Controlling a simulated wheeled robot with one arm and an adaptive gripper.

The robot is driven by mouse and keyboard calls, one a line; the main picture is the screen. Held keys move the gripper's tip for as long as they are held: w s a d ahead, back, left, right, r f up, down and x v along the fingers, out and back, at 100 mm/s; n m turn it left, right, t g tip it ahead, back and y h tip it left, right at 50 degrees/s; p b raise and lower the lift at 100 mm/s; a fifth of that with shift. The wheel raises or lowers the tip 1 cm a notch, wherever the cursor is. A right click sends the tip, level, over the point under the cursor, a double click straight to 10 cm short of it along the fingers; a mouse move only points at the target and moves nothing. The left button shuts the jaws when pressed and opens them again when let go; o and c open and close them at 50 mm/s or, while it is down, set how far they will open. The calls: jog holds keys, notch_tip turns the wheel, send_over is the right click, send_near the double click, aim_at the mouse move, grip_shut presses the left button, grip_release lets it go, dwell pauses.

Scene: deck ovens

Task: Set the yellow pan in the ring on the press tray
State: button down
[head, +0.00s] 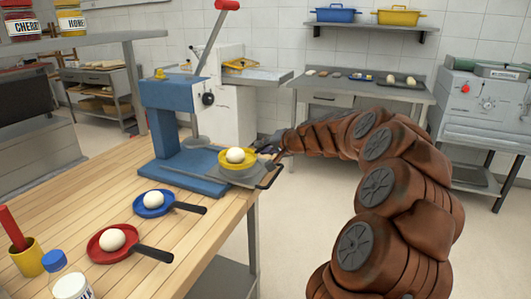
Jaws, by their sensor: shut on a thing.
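The yellow pan (224,164) with a white dough ball (235,155) in it is at the grey press tray (238,181), which sticks out from the blue press (176,122). My gripper (276,148) is at the right of the pan, shut on its handle, which is mostly hidden by the fingers. The pan looks level. The ring is hidden under the pan, and I cannot tell whether the pan rests in it or is just above it.
A blue pan (143,208) and a red pan (96,251), each with a dough ball, lie on the wooden table (185,255). A yellow cup (28,262) and a bottle (72,286) stand front left. Floor is clear right of the table.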

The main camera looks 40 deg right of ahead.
jog(key=shift+w+d+f, duration=0.1)
jog(key=shift+w+d, duration=1.05)
jog(key=shift+w, duration=0.15)
jog(key=shift+f, duration=1.75)
jog(key=shift+f, duration=0.2)
jog(key=c, duration=1.3)
grip_release()
jog(key=shift+c, duration=0.2)
jog(key=shift+r, duration=0.25)
jog(key=v, duration=1.2)
jog(key=shift+b, duration=0.3)
